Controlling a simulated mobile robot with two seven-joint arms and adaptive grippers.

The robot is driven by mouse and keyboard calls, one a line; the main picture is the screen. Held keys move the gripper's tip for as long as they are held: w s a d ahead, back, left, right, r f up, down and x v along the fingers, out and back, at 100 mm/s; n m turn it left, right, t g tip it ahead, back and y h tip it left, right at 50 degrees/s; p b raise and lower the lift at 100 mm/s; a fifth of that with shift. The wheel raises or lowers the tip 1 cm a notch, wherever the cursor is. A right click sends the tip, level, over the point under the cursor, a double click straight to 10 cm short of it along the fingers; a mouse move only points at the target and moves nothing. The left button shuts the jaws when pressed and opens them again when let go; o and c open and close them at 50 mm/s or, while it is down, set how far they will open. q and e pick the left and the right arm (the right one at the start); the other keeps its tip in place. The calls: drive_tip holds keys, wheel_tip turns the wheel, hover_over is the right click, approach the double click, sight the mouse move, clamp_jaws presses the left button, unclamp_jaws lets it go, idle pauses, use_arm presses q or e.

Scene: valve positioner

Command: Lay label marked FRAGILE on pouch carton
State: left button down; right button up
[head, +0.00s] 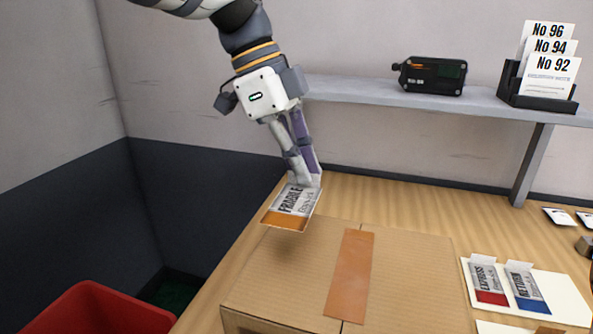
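The FRAGILE label (293,204), white with an orange band, is in the fingers of my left gripper (305,180). The gripper is shut on its upper edge. The label is tilted and hangs above the far left corner of the carton (413,275). A dark shadow shows just below it on the carton top. The carton is closed, brown, with a strip of darker tape (351,275) down the middle of its top. My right gripper is not in view.
EXPRESS (487,284) and RETURN (527,288) labels lie on a white sheet (568,292) right of the carton. A shelf (400,95) at the back bears a black device (432,76) and a card holder (536,92). A red bin (95,308) stands at lower left.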

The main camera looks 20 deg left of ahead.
use_arm(q)
drive_tip(key=shift+f, duration=3.9)
drive_tip(key=shift+f, duration=0.45)
drive_tip(key=c, duration=1.7)
unclamp_jaws()
